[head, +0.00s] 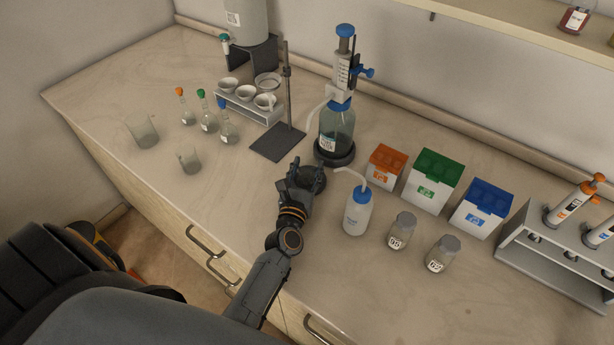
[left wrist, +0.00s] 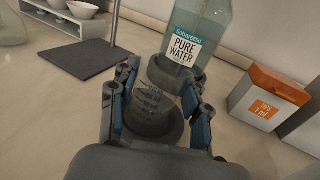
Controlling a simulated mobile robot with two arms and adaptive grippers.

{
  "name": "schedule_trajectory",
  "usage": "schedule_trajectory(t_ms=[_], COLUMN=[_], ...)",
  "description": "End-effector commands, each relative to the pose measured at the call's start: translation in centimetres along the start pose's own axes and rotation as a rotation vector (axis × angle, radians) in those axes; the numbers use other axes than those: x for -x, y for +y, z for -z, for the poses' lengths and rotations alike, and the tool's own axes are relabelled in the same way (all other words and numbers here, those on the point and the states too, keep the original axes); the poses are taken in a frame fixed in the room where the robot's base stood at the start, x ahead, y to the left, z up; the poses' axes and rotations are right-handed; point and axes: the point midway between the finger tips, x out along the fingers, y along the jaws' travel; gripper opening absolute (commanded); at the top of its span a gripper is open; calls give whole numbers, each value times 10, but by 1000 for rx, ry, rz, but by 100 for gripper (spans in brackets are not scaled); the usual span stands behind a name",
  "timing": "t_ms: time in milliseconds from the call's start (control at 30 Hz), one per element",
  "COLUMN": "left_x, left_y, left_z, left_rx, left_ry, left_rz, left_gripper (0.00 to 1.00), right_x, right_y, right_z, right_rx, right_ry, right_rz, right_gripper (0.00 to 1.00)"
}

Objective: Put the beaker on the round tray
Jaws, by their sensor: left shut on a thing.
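My left gripper (head: 308,172) is just in front of the water bottle. In the left wrist view its two fingers (left wrist: 157,110) are closed around a clear glass beaker (left wrist: 152,100) with faint markings. The beaker is low over a dark round tray (left wrist: 150,128), which shows through and around it. I cannot tell whether the beaker's base touches the tray. In the head view the fingers hide most of the beaker and the tray. My right gripper is not in view.
The blue-topped dispenser bottle (head: 337,128) stands in a dark round holder behind my gripper. A wash bottle (head: 357,212) is close on the right, with tip boxes (head: 432,180) and jars (head: 402,231) beyond. A stand (head: 278,142) and two other beakers (head: 143,131) are left.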

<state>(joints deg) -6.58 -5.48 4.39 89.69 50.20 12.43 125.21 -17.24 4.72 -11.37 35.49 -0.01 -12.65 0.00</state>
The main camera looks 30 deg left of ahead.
Motion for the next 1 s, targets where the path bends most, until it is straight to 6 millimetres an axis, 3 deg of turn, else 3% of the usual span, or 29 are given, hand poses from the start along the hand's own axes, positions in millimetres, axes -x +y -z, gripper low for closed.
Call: schedule_trajectory(t_ms=[33,433,467,567,1000], left_x=[0,0,0,0,4], left_y=[0,0,0,0,0], left_z=[10,12,12,11,8], left_rx=[-1,0,0,0,1], left_ry=[-2,-2,-2,-1,0], left_rz=[0,-1,-1,0,-1], left_gripper=[16,16,49,70,70], right_x=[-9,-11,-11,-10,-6], right_y=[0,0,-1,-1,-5], right_z=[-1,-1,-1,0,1], right_rx=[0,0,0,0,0], right_ry=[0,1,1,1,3], right_rz=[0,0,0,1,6], right_gripper=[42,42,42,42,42])
